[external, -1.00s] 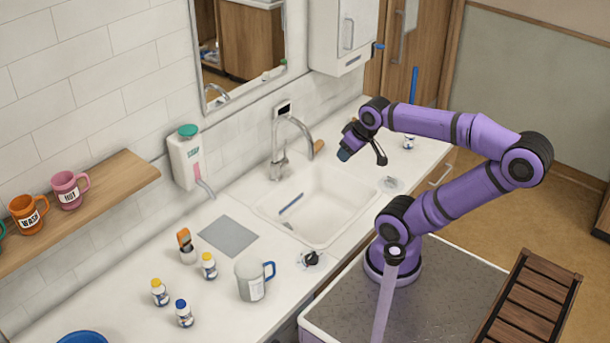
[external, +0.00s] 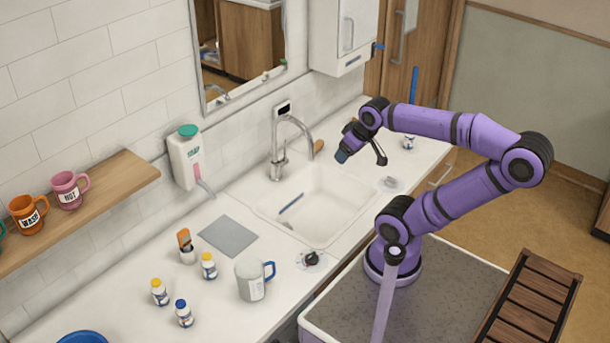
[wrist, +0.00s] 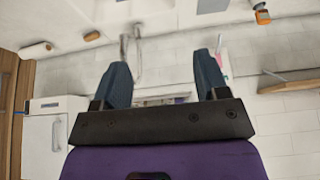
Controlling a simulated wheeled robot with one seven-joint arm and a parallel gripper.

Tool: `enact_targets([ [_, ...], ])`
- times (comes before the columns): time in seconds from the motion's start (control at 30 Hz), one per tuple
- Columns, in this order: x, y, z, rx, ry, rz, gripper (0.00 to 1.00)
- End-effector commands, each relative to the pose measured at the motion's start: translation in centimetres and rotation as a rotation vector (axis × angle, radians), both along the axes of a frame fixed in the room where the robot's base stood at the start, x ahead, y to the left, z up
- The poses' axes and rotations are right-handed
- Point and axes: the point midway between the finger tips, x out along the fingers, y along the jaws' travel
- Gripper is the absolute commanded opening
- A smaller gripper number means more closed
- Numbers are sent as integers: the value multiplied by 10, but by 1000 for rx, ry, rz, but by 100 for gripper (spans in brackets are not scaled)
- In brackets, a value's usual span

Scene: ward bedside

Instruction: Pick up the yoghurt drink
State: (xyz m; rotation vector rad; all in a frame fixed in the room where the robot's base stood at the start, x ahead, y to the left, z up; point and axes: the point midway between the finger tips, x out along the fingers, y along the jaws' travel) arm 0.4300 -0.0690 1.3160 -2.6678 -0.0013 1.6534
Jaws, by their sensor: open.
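Several small white bottles stand on the counter: two with yellow caps, one at the left (external: 160,294) and one farther right (external: 209,268), and one with a blue cap (external: 184,316) in front. Another small bottle (external: 408,143) stands at the far end beyond the sink. I cannot tell which is the yoghurt drink, as the labels are too small to read. My gripper (external: 362,155) is raised above the far right side of the sink, well away from the three near bottles. In the wrist view my gripper (wrist: 163,72) is open, with nothing between its fingers.
The counter holds a grey mug with a blue handle (external: 250,281), an orange-topped item (external: 186,245), a grey mat (external: 228,236), a black knob-like item (external: 311,258) and a blue bowl (external: 82,338). The sink (external: 330,215) and tall faucet (external: 277,155) lie between gripper and near bottles.

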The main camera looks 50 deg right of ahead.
Motion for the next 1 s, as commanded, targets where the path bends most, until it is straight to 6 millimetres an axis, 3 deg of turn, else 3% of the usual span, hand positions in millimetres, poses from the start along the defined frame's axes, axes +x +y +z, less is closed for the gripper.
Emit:
enact_targets([
  [0.17,2,0,0,-2,-1,1,67],
  [0.27,12,1,-3,-14,-11,13,67],
  [0.47,66,9,-17,-76,-75,88,67],
  [0.67,128,29,-40,-130,-166,204,67],
  [1.0,208,90,-97,-140,-319,448,67],
])
